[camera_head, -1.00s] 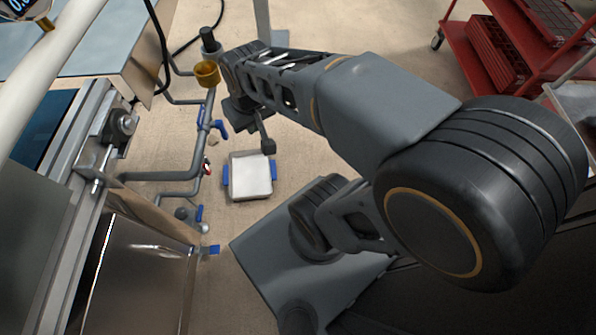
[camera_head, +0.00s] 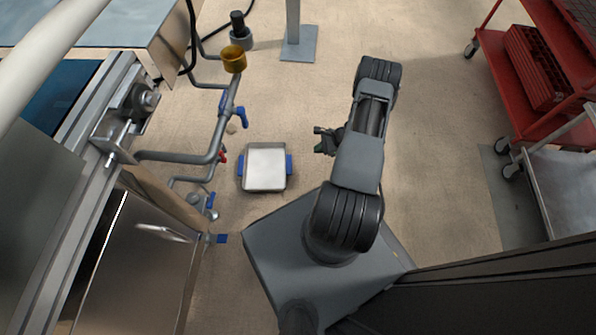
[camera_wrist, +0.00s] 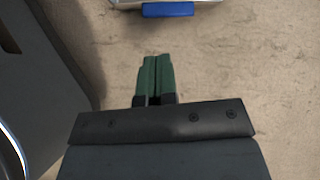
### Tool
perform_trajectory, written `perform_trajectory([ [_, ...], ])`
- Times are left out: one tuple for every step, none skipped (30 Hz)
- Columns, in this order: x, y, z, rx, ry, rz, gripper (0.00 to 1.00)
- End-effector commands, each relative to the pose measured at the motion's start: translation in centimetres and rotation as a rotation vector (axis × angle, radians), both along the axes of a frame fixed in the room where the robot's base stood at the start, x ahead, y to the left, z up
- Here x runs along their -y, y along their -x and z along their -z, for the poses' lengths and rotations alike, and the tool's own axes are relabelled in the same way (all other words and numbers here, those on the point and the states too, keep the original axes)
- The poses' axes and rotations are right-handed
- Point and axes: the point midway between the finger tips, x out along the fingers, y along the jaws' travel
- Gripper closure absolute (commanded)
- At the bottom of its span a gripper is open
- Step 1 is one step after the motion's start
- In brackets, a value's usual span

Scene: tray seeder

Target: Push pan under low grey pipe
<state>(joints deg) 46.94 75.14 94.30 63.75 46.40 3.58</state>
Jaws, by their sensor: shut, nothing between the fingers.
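The pan (camera_head: 266,171) is a pale, shallow, square tray with blue handles on its left and right sides. It lies on the floor. The grey pipe (camera_head: 185,156) runs low on the left, out from the machine, with bends and blue-handled valves; the pan lies to its right, apart from it. My gripper (camera_head: 323,140) is right of the pan and clear of it. In the wrist view my gripper (camera_wrist: 154,78) has its green fingers together with nothing between them. One blue pan handle (camera_wrist: 168,10) shows at the top edge there; most of the pan is cut off.
A steel machine with a cabinet (camera_head: 135,255) stands at left. A yellow cup-shaped fitting (camera_head: 233,59) sits on the pipework. A post with a grey foot (camera_head: 299,43) stands behind. A red cart (camera_head: 535,60) is at right. Floor around the pan's right side is bare.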

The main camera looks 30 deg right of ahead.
Motion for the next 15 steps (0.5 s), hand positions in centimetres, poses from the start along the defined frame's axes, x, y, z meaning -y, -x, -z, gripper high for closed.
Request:
perform_trajectory([
  [0.1,1.1,2.3,-0.022,-0.029,0.061,1.00],
  [0.2,1.6,3.3,-0.031,-0.041,0.095,1.00],
  [0.2,2.1,4.5,-0.042,-0.056,0.132,1.00],
  [0.2,2.5,5.2,-0.048,-0.066,0.157,1.00],
  [0.2,2.9,5.9,-0.054,-0.073,0.179,1.00],
  [0.2,3.3,6.7,-0.061,-0.083,0.204,1.00],
  [0.1,3.5,7.2,-0.066,-0.089,0.220,1.00],
  [0.1,3.7,7.6,-0.069,-0.094,0.234,1.00],
  [0.1,3.9,8.1,-0.073,-0.099,0.247,1.00],
  [0.0,4.0,8.5,-0.076,-0.103,0.254,1.00],
  [-0.2,4.0,8.8,-0.078,-0.104,0.262,1.00],
  [-0.4,4.0,9.2,-0.080,-0.107,0.267,1.00],
  [-0.5,3.9,9.6,-0.080,-0.108,0.269,1.00],
  [-0.8,3.8,9.9,-0.081,-0.109,0.269,1.00],
  [-1.1,3.5,10.4,-0.081,-0.109,0.269,1.00],
])
